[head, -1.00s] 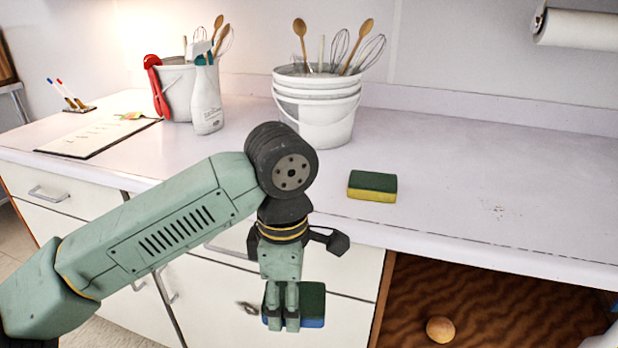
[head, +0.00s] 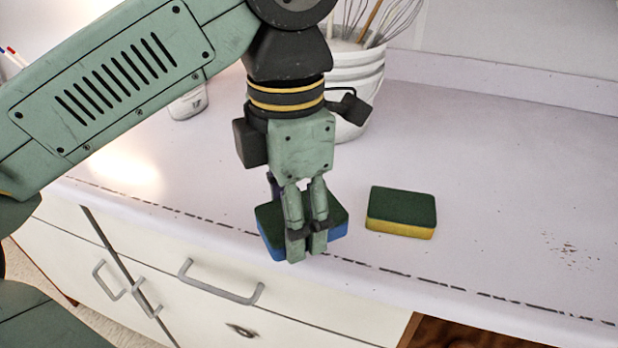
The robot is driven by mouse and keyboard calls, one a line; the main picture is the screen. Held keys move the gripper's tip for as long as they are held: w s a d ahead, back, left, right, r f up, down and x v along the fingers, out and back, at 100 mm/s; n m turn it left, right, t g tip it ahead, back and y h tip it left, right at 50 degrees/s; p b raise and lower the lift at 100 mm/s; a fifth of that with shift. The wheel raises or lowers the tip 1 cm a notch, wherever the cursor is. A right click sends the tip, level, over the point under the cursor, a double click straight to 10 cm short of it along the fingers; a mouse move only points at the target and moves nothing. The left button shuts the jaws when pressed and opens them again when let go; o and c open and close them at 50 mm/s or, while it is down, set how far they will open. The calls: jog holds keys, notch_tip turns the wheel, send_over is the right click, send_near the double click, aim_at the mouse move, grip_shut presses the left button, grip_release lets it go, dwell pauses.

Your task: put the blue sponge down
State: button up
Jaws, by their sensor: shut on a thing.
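The blue sponge (head: 337,226), blue with a dark green top, is in my gripper (head: 308,248). My gripper points down and its fingers are shut on the sponge, covering its middle. The sponge shows over the front part of the pale counter (head: 480,180), near the front edge. I cannot tell whether it touches the counter top. A second sponge, yellow with a green top (head: 401,212), lies flat on the counter just right of the blue one, with a small gap between them.
A white bottle (head: 188,104) shows behind my arm. Drawers with handles (head: 220,283) are below the front edge.

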jog(key=w, duration=0.3)
jog(key=w+d+p, duration=0.1)
jog(key=w, duration=0.2)
jog(key=w+f+p, duration=0.1)
jog(key=w, duration=0.3)
jog(key=shift+w+d, duration=0.1)
jog(key=shift+d, duration=0.1)
jog(key=f, duration=0.1)
jog(key=f+p, duration=0.1)
jog(key=f, duration=0.1)
jog(key=shift+w, duration=0.35)
jog(key=shift+f, duration=0.3)
jog(key=shift+f+b, duration=0.25)
jog(key=shift+b, duration=0.05)
jog(key=o, duration=1.2)
jog(key=shift+o, duration=0.2)
jog(key=shift+r, duration=0.15)
